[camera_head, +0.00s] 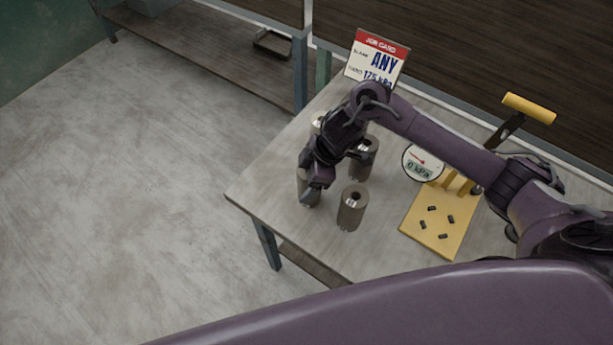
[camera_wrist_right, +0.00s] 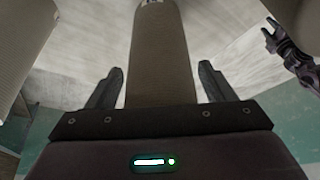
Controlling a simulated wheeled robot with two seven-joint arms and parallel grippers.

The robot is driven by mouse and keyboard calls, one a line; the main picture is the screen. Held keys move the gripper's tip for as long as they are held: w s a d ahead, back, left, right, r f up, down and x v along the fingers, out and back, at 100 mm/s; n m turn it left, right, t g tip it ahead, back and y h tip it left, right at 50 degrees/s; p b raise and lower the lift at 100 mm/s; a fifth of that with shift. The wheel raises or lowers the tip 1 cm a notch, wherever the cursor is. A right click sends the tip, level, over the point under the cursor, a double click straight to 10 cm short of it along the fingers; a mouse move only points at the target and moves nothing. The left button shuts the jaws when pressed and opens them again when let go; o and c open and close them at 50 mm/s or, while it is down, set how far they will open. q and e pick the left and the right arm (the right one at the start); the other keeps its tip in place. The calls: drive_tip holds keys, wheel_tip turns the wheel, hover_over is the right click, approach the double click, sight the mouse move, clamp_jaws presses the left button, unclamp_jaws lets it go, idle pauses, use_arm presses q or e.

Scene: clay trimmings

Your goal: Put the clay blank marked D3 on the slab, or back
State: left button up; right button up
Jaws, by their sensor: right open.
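Several grey-brown cylinders with a hole in the top stand on the table: one at the front (camera_head: 351,208), one behind it (camera_head: 364,160), one at the back (camera_head: 317,122) and one at the left (camera_head: 308,190). I cannot read D3 on any. My right gripper (camera_head: 318,190) is at the left cylinder and partly hides it. In the right wrist view the open jaws (camera_wrist_right: 160,88) stand either side of a cylinder (camera_wrist_right: 160,55), with gaps visible. A dark claw-like part (camera_wrist_right: 290,48), perhaps my left gripper, shows at the right edge there; its state is unclear.
A yellow plate (camera_head: 420,238) with several dark pegs lies at the right of the table (camera_head: 285,225). Behind it are a gauge reading 0 kPa (camera_head: 423,162) and a lever with a yellow handle (camera_head: 529,108). A job card (camera_head: 377,60) reads ANY, 175 kPa.

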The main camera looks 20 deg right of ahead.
drive_tip(key=v, duration=1.2)
drive_tip(key=shift+r, duration=0.15)
drive_tip(key=shift+d, duration=0.1)
